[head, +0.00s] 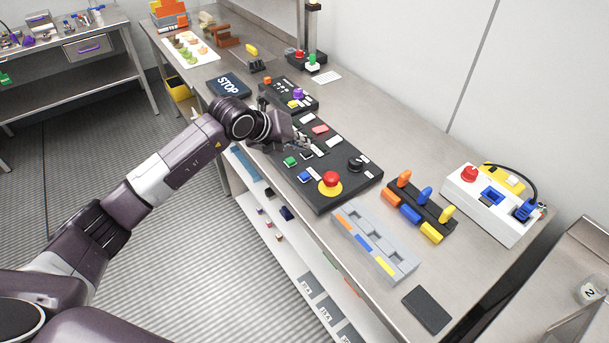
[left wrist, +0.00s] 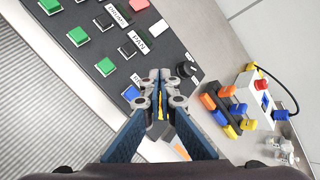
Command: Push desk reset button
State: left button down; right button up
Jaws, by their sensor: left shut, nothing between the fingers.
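A black control panel (head: 338,178) lies on the desk. It carries a red mushroom button on a yellow base (head: 331,181), a blue button (head: 305,177), a green button (head: 291,162), a black knob (head: 356,164) and pale and red caps. I cannot tell which one is the reset button; the labels are too small or turned to read surely. My left gripper (head: 301,144) is over the panel's far half, shut and empty. In the left wrist view its fingertips (left wrist: 160,76) are between the blue button (left wrist: 131,93) and the knob (left wrist: 187,69); the fingers mostly hide the red button.
Nearer are a grey slotted tray (head: 375,246), a rack with coloured pegs (head: 420,211) and a white box with a red button (head: 487,205). The desk's front edge runs beside the panel.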

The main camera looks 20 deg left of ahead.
pick_arm(q)
jog(key=b, duration=0.4)
send_over(302, 176)
notch_tip(302, 176, down, 7)
jog(key=shift+w+f, duration=0.1)
jog(key=shift+f+b, duration=0.5)
dwell(0.4)
jog(key=shift+f+b, duration=0.35)
jog(key=shift+f, duration=0.05)
jog(key=shift+f+b, duration=0.45)
jog(key=shift+f, duration=0.05)
dwell(0.9)
jog(key=shift+r, duration=0.1)
jog(key=shift+r+p, duration=0.55)
jog(key=shift+r, duration=0.3)
